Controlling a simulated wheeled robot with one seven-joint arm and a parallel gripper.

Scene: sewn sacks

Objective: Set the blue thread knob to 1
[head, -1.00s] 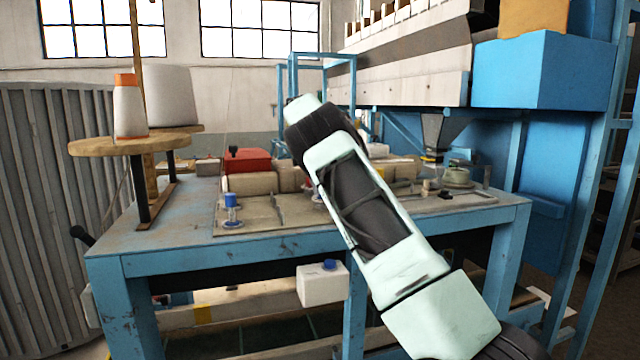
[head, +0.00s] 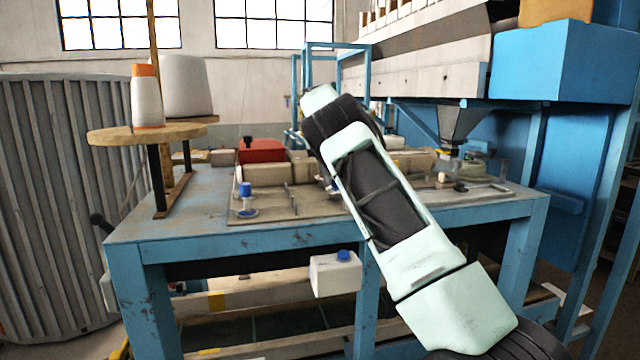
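A small knob with a blue top (head: 245,189) stands upright on a pale round base on the plate (head: 275,208) at the left front of the blue-framed table. Any numbers on it are too small to read. A second blue-topped knob (head: 343,255) sits on a white box fixed below the table's front edge. I cannot tell from the picture which of them carries the thread. My arm reaches up across the middle of the view, to the right of both. My gripper is not visible; the arm's far end hides part of the table behind it.
Thread cones (head: 146,100) stand on a round wooden shelf (head: 110,136) at the table's left. A red box (head: 262,151) and beige blocks line the back of the plate. A large blue machine (head: 556,65) rises at the right.

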